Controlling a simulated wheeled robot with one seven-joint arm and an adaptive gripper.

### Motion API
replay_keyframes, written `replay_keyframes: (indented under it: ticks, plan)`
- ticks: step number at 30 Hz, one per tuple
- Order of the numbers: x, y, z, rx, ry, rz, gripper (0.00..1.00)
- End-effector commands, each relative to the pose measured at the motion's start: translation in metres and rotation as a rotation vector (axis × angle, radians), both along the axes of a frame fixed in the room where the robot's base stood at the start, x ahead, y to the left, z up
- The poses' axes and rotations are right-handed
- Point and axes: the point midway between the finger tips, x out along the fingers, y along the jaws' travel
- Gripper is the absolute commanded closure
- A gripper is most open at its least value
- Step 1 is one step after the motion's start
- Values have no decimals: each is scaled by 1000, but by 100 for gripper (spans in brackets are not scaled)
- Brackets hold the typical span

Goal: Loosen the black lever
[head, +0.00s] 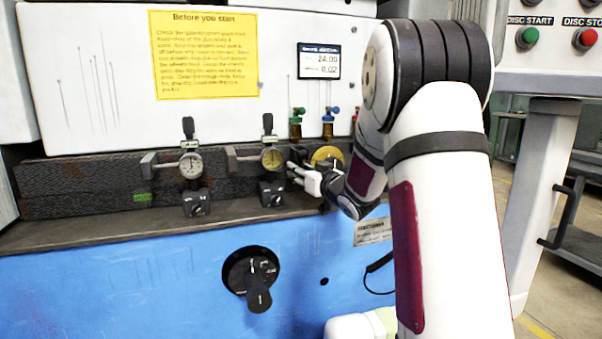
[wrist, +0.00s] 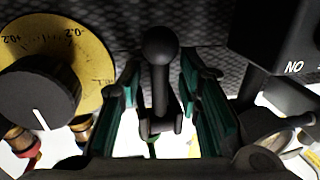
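The black lever (wrist: 160,78), with a round ball end and a forked base, stands in the middle of the wrist view. My gripper (wrist: 160,92) is open, with one teal-padded finger on each side of the lever. Narrow gaps show between the shaft and both fingers, and the ball end reaches past them. In the head view my gripper (head: 292,172) is at the machine front, between the right-hand dial gauge and the yellow disc. I cannot make out the lever there.
A yellow disc (wrist: 88,45) with a black knob (wrist: 38,92) is close on the left in the wrist view. A black block (wrist: 276,35) with white lettering is close on the right. Two dial gauges (head: 191,165) (head: 271,158) and a blue panel (head: 150,275) show in the head view.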

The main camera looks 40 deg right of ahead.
Motion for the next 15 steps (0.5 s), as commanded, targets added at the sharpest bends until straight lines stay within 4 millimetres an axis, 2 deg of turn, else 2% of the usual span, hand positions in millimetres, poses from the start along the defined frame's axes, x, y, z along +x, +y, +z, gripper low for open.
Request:
replay_keyframes:
  ticks: [8,9,13,15]
  plan:
    - [2,0,0,0,0,0,68]
    - [2,0,0,0,0,0,70]
    - [2,0,0,0,0,-1,100]
    - [2,-1,0,0,0,-1,100]
